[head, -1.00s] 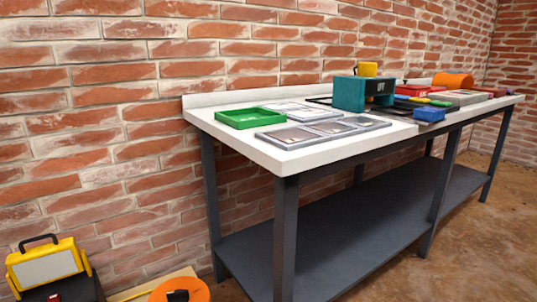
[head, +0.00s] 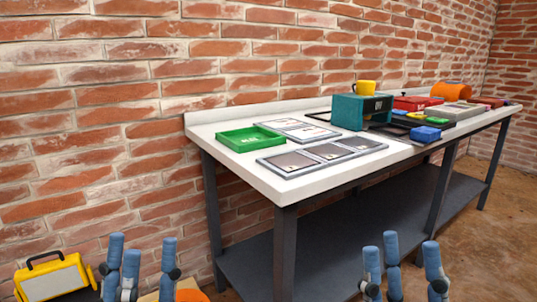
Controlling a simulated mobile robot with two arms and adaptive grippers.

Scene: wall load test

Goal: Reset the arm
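My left gripper (head: 143,245) shows at the bottom left of the head view, with blue fingers pointing up and spread apart. My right gripper (head: 405,245) shows at the bottom right, also with blue fingers up and spread apart. Nothing shows between the fingers of either one. Both appear in front of the workbench and apart from the things on its top. The lower parts of both grippers and the arms are cut off by the picture's bottom edge.
A white-topped workbench (head: 225,170) stands along the brick wall. It bears a green tray (head: 250,145), grey framed panels, a teal box (head: 350,112) with a yellow mug (head: 365,87), and an orange rounded thing (head: 452,90). A yellow lamp-like thing (head: 52,277) sits lower left.

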